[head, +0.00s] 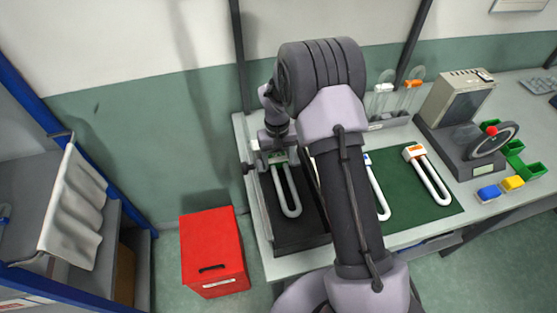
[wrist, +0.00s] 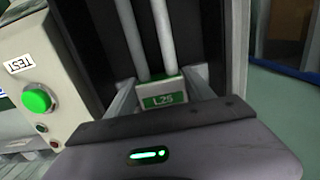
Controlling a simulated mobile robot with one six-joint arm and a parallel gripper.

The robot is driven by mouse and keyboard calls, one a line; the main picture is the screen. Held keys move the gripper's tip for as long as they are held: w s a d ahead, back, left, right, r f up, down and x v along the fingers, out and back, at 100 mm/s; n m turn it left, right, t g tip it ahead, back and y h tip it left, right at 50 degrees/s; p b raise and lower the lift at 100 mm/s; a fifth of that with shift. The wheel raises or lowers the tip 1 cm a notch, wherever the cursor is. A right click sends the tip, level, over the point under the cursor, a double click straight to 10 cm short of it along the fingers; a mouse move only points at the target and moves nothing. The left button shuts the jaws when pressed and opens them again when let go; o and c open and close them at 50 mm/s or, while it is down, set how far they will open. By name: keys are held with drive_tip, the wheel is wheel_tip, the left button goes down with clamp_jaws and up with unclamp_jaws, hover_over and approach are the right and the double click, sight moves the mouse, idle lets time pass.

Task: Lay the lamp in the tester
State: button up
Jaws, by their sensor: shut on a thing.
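The lamp (head: 287,192), a white U-shaped tube with a green-labelled base, is over the dark bed of the tester (head: 296,238) at the table's left end. My gripper (head: 274,152) is shut on its base. In the wrist view, my gripper (wrist: 163,92) has one finger on each side of the lamp's base (wrist: 163,98), and the two tubes run away from it along the dark bed. The tester (wrist: 18,98) shows its TEST label and green button at left. I cannot tell whether the lamp touches the bed.
An orange-labelled lamp (head: 431,177) and a partly hidden blue-labelled lamp (head: 381,203) lie on the green mat (head: 408,222). A red box (head: 213,250) stands on the floor.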

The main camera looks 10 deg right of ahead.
idle(0.3)
drive_tip(key=o, duration=1.6)
drive_tip(key=r+p, duration=0.1)
drive_tip(key=r, duration=0.4)
drive_tip(key=r+p, duration=0.1)
drive_tip(key=r, duration=0.5)
drive_tip(key=w+r+p, duration=0.1)
drive_tip(key=r+p, duration=0.1)
drive_tip(key=r, duration=0.4)
drive_tip(key=shift+r, duration=0.2)
